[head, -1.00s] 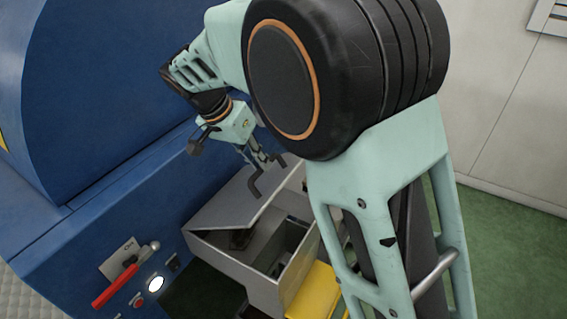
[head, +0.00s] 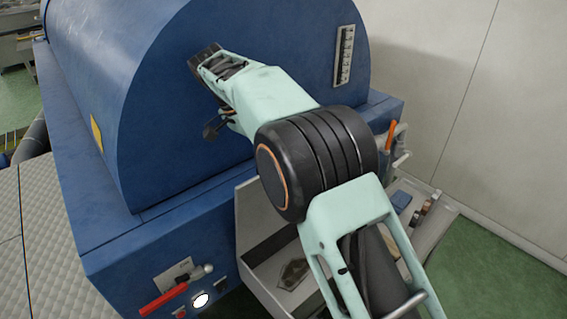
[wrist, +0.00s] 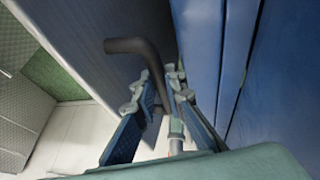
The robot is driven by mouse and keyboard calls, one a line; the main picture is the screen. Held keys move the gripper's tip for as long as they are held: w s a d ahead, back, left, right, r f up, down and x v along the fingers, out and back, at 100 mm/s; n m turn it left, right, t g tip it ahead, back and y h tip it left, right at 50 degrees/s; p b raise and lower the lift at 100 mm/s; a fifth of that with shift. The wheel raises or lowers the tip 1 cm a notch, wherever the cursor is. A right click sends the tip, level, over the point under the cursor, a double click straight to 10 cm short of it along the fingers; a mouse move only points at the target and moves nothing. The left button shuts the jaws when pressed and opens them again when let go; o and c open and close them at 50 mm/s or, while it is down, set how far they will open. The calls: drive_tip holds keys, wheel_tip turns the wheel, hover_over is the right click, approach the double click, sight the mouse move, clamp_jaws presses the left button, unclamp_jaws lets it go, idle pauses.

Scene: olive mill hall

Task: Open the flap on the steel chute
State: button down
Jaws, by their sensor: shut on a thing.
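The steel chute (head: 256,284) is an open-topped grey box on the front of the blue machine. Its flat grey flap (head: 252,205) stands steeply raised near the machine's front, so the inside shows. My arm covers part of both. In the wrist view, the flap (wrist: 85,45) fills the upper left, with a dark bent handle (wrist: 138,46) on it. My gripper (wrist: 160,88) is shut on the handle, its fingers on both sides of the bar. In the head view, my arm hides the fingers and handle.
The blue machine (head: 250,110) rises close behind the flap. A red lever (head: 163,299) and a lit white button (head: 200,300) sit left of the chute. A grey tray (head: 440,222) with small items is at the right. Green floor lies beyond.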

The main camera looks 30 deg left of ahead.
drive_tip(key=shift+w+a+f, duration=0.15)
drive_tip(key=shift+a+f, duration=0.55)
drive_tip(key=shift+a, duration=0.25)
drive_tip(key=c, duration=2.3)
unclamp_jaws()
drive_tip(key=o, duration=0.3)
drive_tip(key=shift+w+a, duration=0.25)
drive_tip(key=shift+o, duration=0.2)
drive_tip(key=shift+d+r, duration=0.15)
drive_tip(key=shift+r, duration=0.05)
